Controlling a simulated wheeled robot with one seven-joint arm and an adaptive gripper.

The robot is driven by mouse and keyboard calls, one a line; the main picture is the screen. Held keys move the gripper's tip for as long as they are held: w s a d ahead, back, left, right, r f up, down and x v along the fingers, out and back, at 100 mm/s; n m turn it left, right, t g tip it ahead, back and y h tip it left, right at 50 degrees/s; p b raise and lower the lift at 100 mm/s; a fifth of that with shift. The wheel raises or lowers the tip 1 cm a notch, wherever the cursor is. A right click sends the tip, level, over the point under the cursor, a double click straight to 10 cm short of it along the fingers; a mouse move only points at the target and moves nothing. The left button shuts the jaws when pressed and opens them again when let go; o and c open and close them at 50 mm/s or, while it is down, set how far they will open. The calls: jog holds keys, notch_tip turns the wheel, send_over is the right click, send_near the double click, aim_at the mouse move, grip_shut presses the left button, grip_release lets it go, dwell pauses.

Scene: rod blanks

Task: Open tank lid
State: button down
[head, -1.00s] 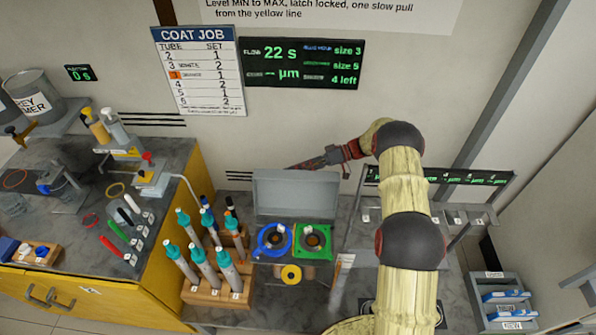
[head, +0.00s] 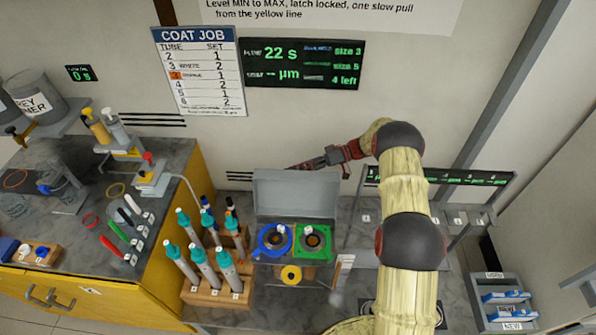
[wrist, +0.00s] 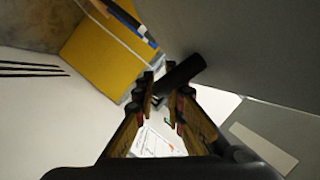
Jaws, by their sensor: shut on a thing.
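The tank lid (head: 296,194) is a flat grey panel standing about upright at the back of the tank, raised off it. Below it, the tank top shows a blue ring (head: 274,239) and a green square frame (head: 312,241), each around a dark round opening. My gripper (head: 293,167) is behind the lid's top edge in the head view, reaching in from the right. In the wrist view my gripper (wrist: 162,87) is shut on a black bar-like handle (wrist: 183,72) beside a large grey surface (wrist: 250,50). Where the handle joins the lid is unclear.
Teal-topped tubes (head: 198,256) stand in a wooden rack left of the tank. A grey metal stand (head: 353,222) is to the right. The wall with the job board (head: 199,72) and display (head: 300,63) is close behind my gripper. A yellow cabinet (head: 170,225) is left.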

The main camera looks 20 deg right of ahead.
aim_at(298, 173)
jog(key=shift+s+a+r+n+t+h+b, duration=0.15)
jog(key=shift+s+a+r+n+t+b, duration=0.1)
jog(key=shift+s+r+n, duration=0.35)
jog(key=shift+s+a+r+n+t+h+b, duration=0.25)
jog(key=shift+s+r, duration=0.2)
jog(key=shift+s, duration=0.35)
jog(key=shift+d, duration=0.1)
jog(key=c, duration=2.1)
grip_release()
jog(key=shift+c, duration=0.2)
jog(key=w+v, duration=0.1)
jog(key=v, duration=1.1)
jog(key=shift+s, duration=0.45)
jog(key=shift+f, duration=0.1)
